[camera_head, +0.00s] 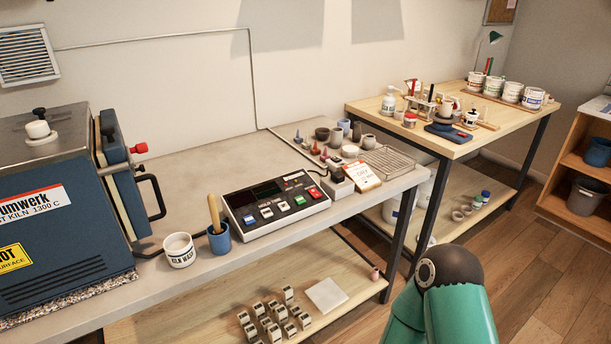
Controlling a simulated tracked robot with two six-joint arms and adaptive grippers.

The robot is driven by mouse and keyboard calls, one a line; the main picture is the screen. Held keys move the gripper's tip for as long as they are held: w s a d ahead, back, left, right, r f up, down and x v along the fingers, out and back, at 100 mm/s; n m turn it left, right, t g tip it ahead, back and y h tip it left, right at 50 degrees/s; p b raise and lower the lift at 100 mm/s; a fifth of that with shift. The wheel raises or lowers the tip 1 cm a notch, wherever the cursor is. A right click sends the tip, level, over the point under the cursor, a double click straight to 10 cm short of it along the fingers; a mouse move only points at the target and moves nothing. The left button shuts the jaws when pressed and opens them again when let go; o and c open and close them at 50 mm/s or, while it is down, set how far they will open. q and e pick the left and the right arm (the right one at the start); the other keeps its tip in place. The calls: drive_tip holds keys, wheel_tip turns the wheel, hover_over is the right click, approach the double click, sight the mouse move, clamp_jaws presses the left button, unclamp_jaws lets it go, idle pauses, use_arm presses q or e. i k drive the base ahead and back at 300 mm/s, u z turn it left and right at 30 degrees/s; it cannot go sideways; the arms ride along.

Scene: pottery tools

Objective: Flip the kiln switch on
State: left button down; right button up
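A blue kiln (62,225) with a grey lid stands on the grey worktop at the left, its door side showing a black handle (153,196) and a red knob (139,148). A white control box (275,205) with a black panel lies on the worktop right of the kiln. It has two dark displays and several coloured buttons or switches, including a blue one (249,219), a green one (266,213) and a red one (316,194). I cannot tell their positions. A green link of my arm rises at the bottom right. Neither gripper is in view.
A white kiln wash pot (179,250) and a blue cup (219,239) with a wooden-handled tool stand between kiln and control box. A clipboard card (362,175) and wire rack (388,160) lie right of the box. A wooden table (458,145) with pots stands behind right.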

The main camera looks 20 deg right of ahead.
sight(314, 192)
drive_tip(key=z, duration=0.3)
drive_tip(key=i, duration=0.85)
drive_tip(key=z, duration=0.55)
drive_tip(key=k, duration=0.9)
drive_tip(key=z, duration=0.2)
drive_tip(key=i, duration=0.9)
drive_tip(key=u, duration=0.1)
